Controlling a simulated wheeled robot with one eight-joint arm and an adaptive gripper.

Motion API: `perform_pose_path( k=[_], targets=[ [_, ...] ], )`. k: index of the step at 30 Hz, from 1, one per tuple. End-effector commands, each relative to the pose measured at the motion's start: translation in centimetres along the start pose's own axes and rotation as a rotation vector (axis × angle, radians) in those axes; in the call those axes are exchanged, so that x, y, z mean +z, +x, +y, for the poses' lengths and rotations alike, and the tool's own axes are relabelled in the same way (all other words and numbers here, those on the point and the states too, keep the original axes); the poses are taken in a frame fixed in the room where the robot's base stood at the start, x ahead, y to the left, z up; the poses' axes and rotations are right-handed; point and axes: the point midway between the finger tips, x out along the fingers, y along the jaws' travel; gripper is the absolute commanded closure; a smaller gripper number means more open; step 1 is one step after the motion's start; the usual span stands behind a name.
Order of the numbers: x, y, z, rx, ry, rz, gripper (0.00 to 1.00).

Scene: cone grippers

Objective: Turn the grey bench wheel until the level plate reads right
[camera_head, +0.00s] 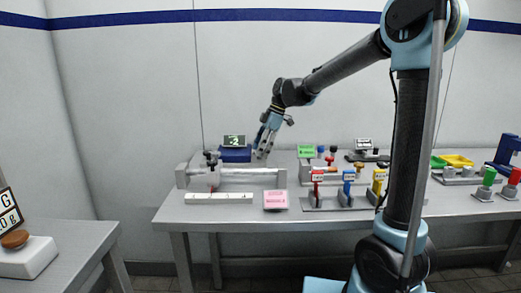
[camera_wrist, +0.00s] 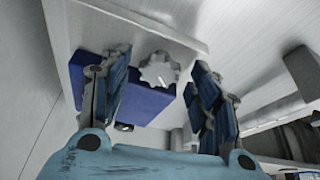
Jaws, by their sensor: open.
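The grey bench wheel (camera_wrist: 158,70) has a scalloped rim and a small white mark. In the wrist view it shows in front of the blue box (camera_wrist: 140,103), between my two fingers. My gripper (camera_wrist: 162,66) is open, with a finger on each side of the wheel and gaps visible. In the head view my gripper (camera_head: 263,150) points down just right of the blue box (camera_head: 236,156); the wheel cannot be made out there. A small dark plate with a light green sign (camera_head: 234,141) stands at the box; its reading is too small to tell.
The grey bench (camera_head: 180,213) also carries a metal cylinder fixture (camera_head: 250,175), a white strip (camera_head: 218,198) and a pink block (camera_head: 276,200). Coloured-handled levers (camera_head: 348,190) stand to the right. A separate table (camera_head: 75,240) is at the left.

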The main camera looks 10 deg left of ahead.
Motion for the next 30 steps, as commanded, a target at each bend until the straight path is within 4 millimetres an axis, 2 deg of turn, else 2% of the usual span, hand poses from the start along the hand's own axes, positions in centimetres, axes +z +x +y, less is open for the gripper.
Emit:
perform_pose_path(
  k=[4, 10, 17, 30],
  targets=[
    [-0.01, -0.01, 0.0, 0.0, 0.0, 0.0, 0.44],
    [0.0, -0.03, -0.01, 0.0, 0.0, 0.0, 0.88],
    [-0.01, -0.03, -0.07, 0.007, 0.017, 0.0, 0.88],
    [-0.08, 0.01, -0.43, 0.13, 0.317, 0.0, 0.88]
  ],
)
